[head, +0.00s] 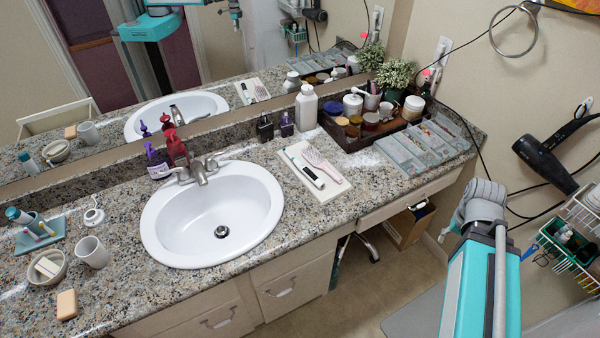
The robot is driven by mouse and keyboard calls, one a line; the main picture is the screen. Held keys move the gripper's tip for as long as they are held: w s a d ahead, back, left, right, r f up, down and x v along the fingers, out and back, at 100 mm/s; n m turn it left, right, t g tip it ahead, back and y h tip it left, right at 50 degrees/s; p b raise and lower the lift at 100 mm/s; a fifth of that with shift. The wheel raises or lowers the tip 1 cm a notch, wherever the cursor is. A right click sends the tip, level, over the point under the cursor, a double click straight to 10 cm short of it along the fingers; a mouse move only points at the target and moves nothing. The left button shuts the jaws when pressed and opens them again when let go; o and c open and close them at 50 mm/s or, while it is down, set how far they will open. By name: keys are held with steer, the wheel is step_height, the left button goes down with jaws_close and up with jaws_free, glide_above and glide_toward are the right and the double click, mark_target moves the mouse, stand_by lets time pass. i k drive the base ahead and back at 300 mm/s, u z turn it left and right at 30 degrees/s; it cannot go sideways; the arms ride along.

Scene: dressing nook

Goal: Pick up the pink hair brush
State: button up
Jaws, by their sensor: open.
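The pink hair brush (317,160) lies on a small white tray (327,194) on the granite counter, right of the sink. Its wide head points to the back and its thin handle runs toward the front right. A slim black-and-white tool (305,170) lies beside it on the same tray, to its left. My arm shows at the lower right, well apart from the brush. My gripper itself is not visible in the head view.
The white sink (212,212) with its faucet is left of the tray. A dark box of jars (372,125) and grey divided organizers (425,142) stand to the right. A white bottle (306,107) is behind. A black hair dryer (545,155) hangs on the right wall.

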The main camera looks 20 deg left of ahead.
mark_target(314, 159)
steer(key=k, duration=0.7)
steer(key=u, duration=1.55)
steer(key=i, duration=1.05)
steer(key=u, duration=0.1)
